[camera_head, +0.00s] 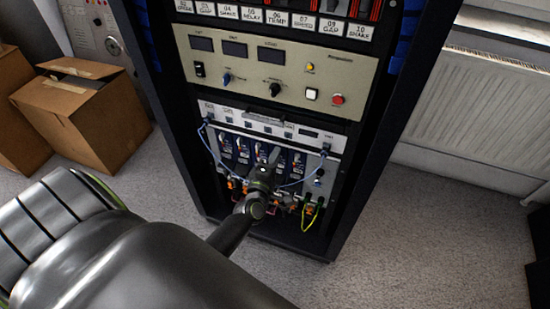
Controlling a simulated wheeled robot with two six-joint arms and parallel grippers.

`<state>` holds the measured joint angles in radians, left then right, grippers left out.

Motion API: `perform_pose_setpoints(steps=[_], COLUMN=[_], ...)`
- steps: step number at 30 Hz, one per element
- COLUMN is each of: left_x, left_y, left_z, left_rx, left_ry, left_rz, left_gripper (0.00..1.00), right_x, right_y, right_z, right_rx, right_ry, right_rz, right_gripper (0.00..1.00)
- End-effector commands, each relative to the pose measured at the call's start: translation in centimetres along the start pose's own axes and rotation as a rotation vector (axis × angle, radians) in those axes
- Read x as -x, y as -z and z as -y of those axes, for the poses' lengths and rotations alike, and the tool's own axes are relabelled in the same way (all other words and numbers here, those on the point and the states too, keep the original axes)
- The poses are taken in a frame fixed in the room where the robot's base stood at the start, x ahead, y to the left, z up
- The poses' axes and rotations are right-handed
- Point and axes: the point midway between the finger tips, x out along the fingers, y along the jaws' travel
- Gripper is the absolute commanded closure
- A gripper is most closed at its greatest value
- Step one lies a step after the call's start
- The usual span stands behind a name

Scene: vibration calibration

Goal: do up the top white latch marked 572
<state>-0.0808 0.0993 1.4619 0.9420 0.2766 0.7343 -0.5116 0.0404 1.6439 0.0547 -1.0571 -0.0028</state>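My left arm comes in from the lower left, and my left gripper (264,172) is at the lower module row of the rack. The gripper's fingers are dark and small here, so I cannot tell whether they are open or shut, or touching anything. The lower module row (226,150) holds several dark blue modules with whitish parts. A white latch marked 572 cannot be made out; the labels there are too small to read, and my gripper covers part of the row. My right gripper is not in view.
The black rack (180,130) carries a beige control panel (316,75) above the modules. Blue cables (309,176) and a yellow cable (311,216) hang at the row. Cardboard boxes (88,115) stand at left, a radiator (480,110) at right.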

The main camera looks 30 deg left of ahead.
Motion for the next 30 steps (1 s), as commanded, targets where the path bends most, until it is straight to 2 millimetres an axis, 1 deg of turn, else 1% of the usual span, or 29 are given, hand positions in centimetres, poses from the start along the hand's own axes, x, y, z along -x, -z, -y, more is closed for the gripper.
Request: perform_pose_setpoints(steps=[1, 5, 13, 16, 20, 23, 24, 30], left_x=[0.1, 0.1, 0.1, 0.5, 2.1, 4.0, 4.9, 8.3], left_y=[0.0, 0.0, 0.0, 0.0, 0.0, 0.0, 0.0, 0.0], left_z=[0.1, 0.1, 0.1, 0.1, 0.2, 0.3, 0.4, 0.4], left_rx=[-0.002, -0.001, 0.000, 0.001, 0.001, 0.001, 0.002, 0.001], left_ry=[0.004, 0.003, 0.001, 0.001, 0.003, 0.004, 0.004, 0.003], left_rz=[0.001, 0.001, 0.000, 0.000, -0.001, -0.001, -0.001, -0.001], left_gripper=[0.71, 0.55, 0.55, 0.55, 0.55, 0.55, 0.55, 0.55], right_x=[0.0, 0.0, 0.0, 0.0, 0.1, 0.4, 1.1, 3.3], right_y=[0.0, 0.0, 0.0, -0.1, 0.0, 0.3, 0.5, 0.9], right_z=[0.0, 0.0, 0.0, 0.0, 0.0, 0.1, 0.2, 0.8], right_rx=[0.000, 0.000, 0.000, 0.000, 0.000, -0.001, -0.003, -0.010], right_ry=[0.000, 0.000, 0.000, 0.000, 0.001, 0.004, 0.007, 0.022], right_rz=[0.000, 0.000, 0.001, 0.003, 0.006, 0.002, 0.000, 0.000], right_gripper=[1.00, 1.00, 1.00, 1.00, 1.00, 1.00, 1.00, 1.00])
